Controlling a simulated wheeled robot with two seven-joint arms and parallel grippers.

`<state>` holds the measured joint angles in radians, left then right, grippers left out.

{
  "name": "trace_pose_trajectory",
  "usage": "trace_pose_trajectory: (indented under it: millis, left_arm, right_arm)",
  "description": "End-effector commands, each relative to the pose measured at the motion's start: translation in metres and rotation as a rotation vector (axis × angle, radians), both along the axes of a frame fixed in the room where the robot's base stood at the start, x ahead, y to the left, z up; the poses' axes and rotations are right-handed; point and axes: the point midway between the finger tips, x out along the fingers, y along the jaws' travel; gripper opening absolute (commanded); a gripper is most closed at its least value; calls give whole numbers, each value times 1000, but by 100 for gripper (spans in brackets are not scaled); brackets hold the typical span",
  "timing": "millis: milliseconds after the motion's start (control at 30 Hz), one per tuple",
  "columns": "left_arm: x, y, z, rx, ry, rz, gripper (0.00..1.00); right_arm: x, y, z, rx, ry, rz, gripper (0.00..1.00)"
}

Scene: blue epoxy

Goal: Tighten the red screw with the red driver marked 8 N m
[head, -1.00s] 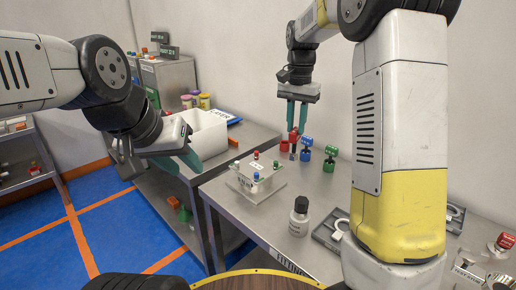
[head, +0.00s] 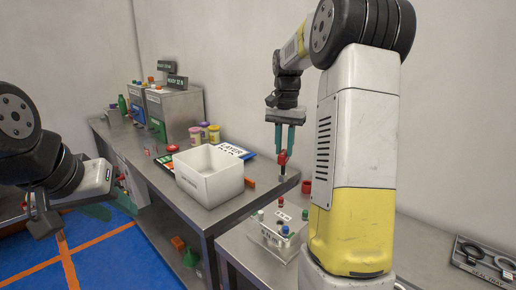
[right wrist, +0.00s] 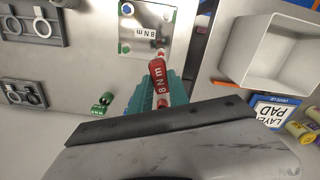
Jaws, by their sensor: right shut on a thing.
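My right gripper (head: 284,140) is shut on the red driver (head: 283,158), which hangs roughly upright with its tip down. In the right wrist view the red driver (right wrist: 160,85) shows its 8 N m mark. Below it stands the metal block (head: 270,240) with green and blue screws and the red screw (head: 281,202) on its far side. The driver tip is apart from the red screw, above it in the head view. The block's plate (right wrist: 145,33) shows an 8 N m label. My left gripper (head: 95,210) is low at the left, its jaws unclear.
A red stand (head: 307,187) is right of the driver, partly behind my right arm. A green driver (right wrist: 103,102) shows in the wrist view. A white bin (head: 208,178) and a layer pad (head: 232,150) are on the left bench. A seal tray (head: 485,262) lies at the right.

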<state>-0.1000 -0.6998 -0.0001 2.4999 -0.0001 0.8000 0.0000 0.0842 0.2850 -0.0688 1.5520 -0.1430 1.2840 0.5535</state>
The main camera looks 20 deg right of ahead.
Motion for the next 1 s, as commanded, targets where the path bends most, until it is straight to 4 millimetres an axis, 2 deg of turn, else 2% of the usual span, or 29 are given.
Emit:
trace_pose_trajectory:
  millis: [467, 1000]
  left_arm:
    - [0, 0, 0, 0, 0, 0, 36]
    - [0, 0, 0, 0, 0, 0, 36]
  right_arm:
    - [-1, -3, -2, -1, 1, -3, 0]
    - [-1, -3, -49, -1, 1, -4, 0]
